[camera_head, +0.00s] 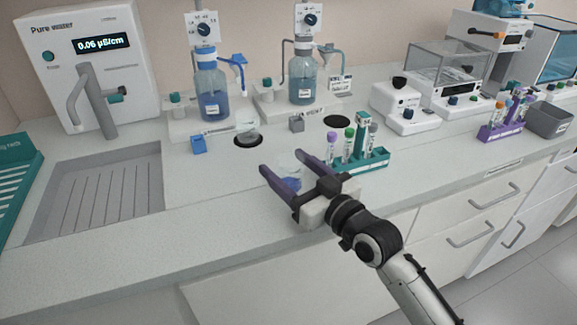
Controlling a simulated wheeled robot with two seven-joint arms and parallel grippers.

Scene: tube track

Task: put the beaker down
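My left gripper is not in view.
A green rack with capped tubes (375,163) stands close to the right of the gripper. Behind are a clear glass vessel (247,134) at a dark round spot and another dark spot (337,122). A sink (60,208) lies left; the counter (215,195) between is clear.

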